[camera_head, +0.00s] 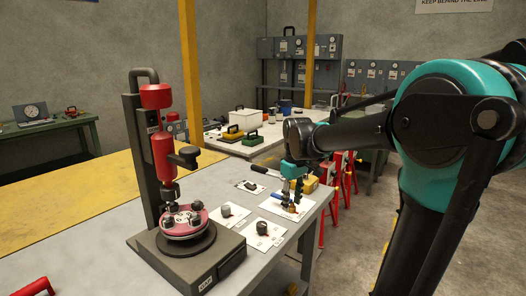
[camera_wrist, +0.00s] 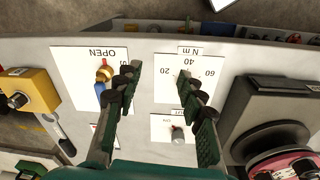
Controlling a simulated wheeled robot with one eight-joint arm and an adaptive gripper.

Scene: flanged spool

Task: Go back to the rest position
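My gripper (camera_head: 292,189) hangs over the right end of the grey worktable (camera_head: 115,247), at the end of my teal and black arm. In the wrist view my gripper (camera_wrist: 157,76) has its two dark fingers spread apart, with nothing between them. Below it lie white cards, one marked OPEN (camera_wrist: 82,66) with a brass and blue valve (camera_wrist: 104,72) and one with an Nm scale (camera_wrist: 172,92). The red flanged spool (camera_head: 183,222) sits in the press on its dark base, left of the gripper; part of it shows in the wrist view (camera_wrist: 287,165).
The tall press (camera_head: 137,150) with its red cylinder stands left of the cards. A yellow box (camera_wrist: 30,90) is near the table edge. Small knobs (camera_head: 262,228) sit on cards. Red stands (camera_head: 348,175) are behind the arm. Open floor (camera_head: 490,240) lies to the right.

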